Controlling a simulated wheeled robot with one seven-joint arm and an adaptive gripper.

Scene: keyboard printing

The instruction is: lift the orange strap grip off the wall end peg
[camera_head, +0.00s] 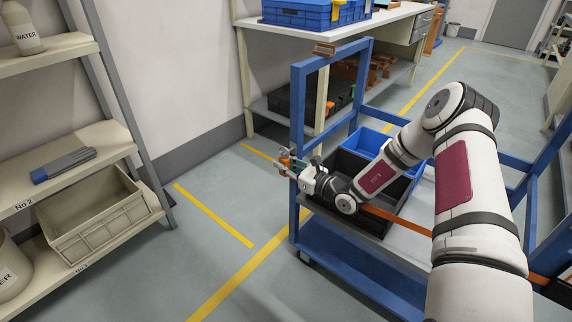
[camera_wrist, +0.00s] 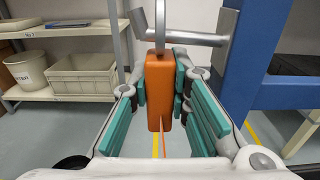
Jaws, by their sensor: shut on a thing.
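The orange strap grip (camera_wrist: 159,82) stands upright in the middle of the wrist view, between the teal pads of my gripper (camera_wrist: 160,95). My gripper is shut on it. A thin orange strap hangs from its lower end. A grey metal peg (camera_wrist: 195,39) with an upturned tip runs sideways at the top of the grip, by a blue post. A narrow grey upright piece rises above the grip; I cannot tell whether the grip still bears on the peg. In the head view my gripper (camera_head: 286,165) is at the cart's left post, with the grip small and partly hidden.
The blue cart (camera_head: 345,268) carries a black bin (camera_head: 352,165) and a blue bin (camera_head: 370,143), with an orange strap (camera_head: 398,219) across it. Shelves with a beige crate (camera_head: 98,215) stand at the left. Open floor lies between shelves and cart.

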